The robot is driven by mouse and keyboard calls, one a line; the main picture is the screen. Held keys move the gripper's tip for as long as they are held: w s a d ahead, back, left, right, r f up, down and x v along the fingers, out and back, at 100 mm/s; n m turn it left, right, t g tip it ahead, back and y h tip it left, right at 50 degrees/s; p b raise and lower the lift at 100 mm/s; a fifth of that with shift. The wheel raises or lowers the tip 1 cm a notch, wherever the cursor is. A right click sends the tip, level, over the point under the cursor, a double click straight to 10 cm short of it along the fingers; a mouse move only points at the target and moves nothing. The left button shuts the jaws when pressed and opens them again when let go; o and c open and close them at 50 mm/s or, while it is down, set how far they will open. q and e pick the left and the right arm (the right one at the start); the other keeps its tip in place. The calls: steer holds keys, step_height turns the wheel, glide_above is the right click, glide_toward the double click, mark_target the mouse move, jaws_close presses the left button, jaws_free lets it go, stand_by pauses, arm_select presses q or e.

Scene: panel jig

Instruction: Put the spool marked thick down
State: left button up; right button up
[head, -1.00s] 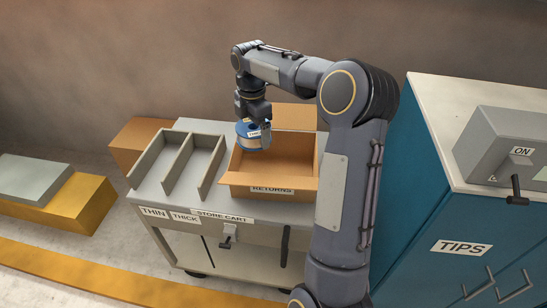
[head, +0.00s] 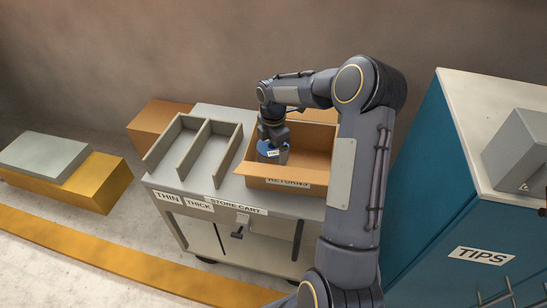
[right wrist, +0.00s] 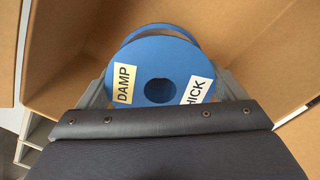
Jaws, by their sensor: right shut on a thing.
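My right gripper (head: 273,147) is shut on a blue spool (head: 266,150). It holds the spool inside the open RETURNS box (head: 313,172), on its left side. In the right wrist view the spool (right wrist: 165,62) sits between the fingers, with a yellow DAMP label and a white label reading "HICK", its first letter hidden. Cardboard walls surround it there. I cannot tell whether the spool touches the box floor. My left gripper is not in view.
Left of the box, the store cart (head: 225,112) bears an open divided rack (head: 208,150) with two empty slots, labelled THIN and THICK at the front. A blue TIPS cabinet (head: 440,200) stands at the right. Boxes stand left of the cart.

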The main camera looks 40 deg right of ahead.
step_height(320, 180, down, 4)
steer(key=shift+f, duration=0.2)
steer(key=shift+f, duration=0.1)
steer(key=o, duration=1.1)
steer(key=shift+c, duration=0.2)
